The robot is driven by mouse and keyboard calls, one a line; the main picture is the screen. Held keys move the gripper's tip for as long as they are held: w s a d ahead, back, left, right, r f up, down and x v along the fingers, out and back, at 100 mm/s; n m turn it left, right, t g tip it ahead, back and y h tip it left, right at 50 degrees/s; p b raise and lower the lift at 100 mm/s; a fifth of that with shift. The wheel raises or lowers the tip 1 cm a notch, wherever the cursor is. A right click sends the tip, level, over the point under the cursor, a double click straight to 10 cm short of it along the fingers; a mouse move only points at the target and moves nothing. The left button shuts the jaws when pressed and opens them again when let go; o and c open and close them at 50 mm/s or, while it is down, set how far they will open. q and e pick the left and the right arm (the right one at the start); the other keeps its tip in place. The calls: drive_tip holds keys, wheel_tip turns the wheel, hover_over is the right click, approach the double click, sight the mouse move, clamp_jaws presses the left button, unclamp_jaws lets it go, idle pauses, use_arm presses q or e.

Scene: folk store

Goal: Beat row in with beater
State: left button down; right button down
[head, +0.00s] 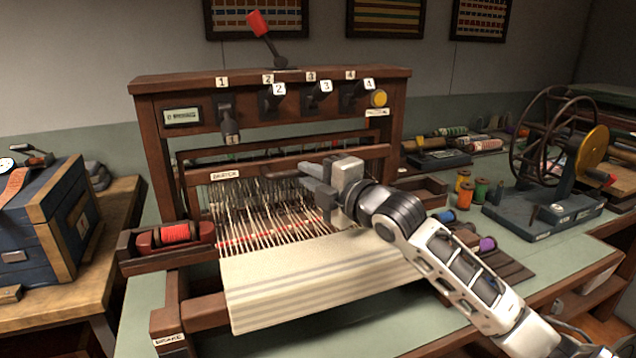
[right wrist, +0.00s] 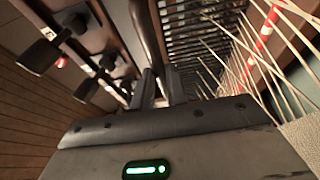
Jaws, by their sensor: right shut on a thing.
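The loom's beater (head: 262,168) is a wooden bar with a "BEATER" label at its left end, set across the warp above the woven cloth (head: 310,283). A red row (head: 245,243) lies across the pale warp threads just behind the cloth's edge; the red also shows in the right wrist view (right wrist: 265,28). My right gripper (head: 312,178) is at the beater's front, shut on the beater bar, which runs up from between the fingers in the right wrist view (right wrist: 147,32). The gripper hides part of the warp. My left gripper is not in view.
A shuttle with red thread (head: 175,234) sits in the tray at the loom's left. Numbered levers (head: 270,98) line the upper beam. A bobbin winder (head: 555,165) and spools (head: 480,190) stand at the right. A blue chest (head: 45,225) is at the left.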

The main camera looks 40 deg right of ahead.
drive_tip(key=s+a, duration=0.2)
drive_tip(key=s, duration=0.9)
drive_tip(key=shift+a+p, duration=0.35)
drive_tip(key=shift+f, duration=0.1)
